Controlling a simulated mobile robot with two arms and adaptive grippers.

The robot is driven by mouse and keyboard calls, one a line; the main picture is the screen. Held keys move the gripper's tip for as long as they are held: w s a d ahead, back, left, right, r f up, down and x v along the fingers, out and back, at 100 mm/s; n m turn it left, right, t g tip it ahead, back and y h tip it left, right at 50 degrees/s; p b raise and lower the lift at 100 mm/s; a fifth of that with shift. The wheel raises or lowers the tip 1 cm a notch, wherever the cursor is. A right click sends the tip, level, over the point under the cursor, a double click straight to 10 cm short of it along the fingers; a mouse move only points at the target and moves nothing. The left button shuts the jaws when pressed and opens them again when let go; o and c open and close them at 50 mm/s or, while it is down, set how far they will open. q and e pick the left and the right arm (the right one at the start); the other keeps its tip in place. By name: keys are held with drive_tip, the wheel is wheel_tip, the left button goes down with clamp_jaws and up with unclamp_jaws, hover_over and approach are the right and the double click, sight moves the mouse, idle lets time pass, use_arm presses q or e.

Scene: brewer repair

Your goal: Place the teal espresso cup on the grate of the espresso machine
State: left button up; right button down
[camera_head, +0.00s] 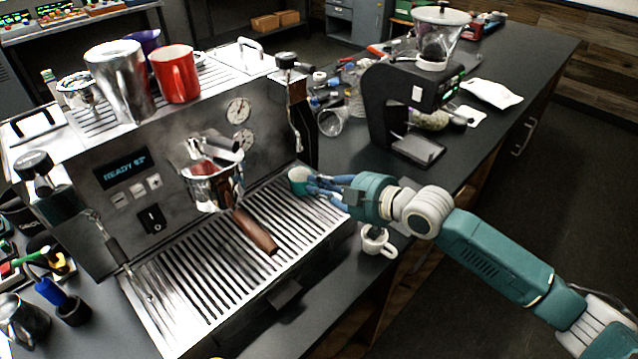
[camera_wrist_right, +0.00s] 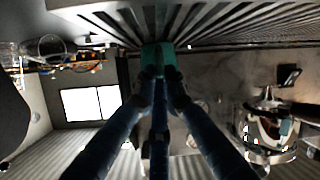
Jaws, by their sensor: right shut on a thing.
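The teal espresso cup (camera_head: 299,178) is at the right end of the slatted metal grate (camera_head: 200,283) of the espresso machine (camera_head: 150,203). My right gripper (camera_head: 314,185) reaches in from the right and is shut on the cup. In the right wrist view the fingertips (camera_wrist_right: 162,80) close around the teal cup (camera_wrist_right: 158,56), right by the grate slats (camera_wrist_right: 215,22). I cannot tell whether the cup's base touches the grate. My left gripper is not in view.
A portafilter with a wooden handle (camera_head: 255,232) juts out over the grate. A white cup (camera_head: 377,241) stands on the counter just below my right gripper. A red mug (camera_head: 174,74) and a steel pitcher (camera_head: 121,84) stand on top of the machine. A black grinder (camera_head: 410,105) stands behind.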

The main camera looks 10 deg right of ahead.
drive_tip(key=shift+f, duration=0.1)
drive_tip(key=c, duration=1.8)
unclamp_jaws()
drive_tip(key=shift+s+d, duration=0.1)
drive_tip(key=shift+r+b+v, duration=0.2)
drive_tip(key=shift+b+v, duration=1.3)
drive_tip(key=shift+v, duration=4.45)
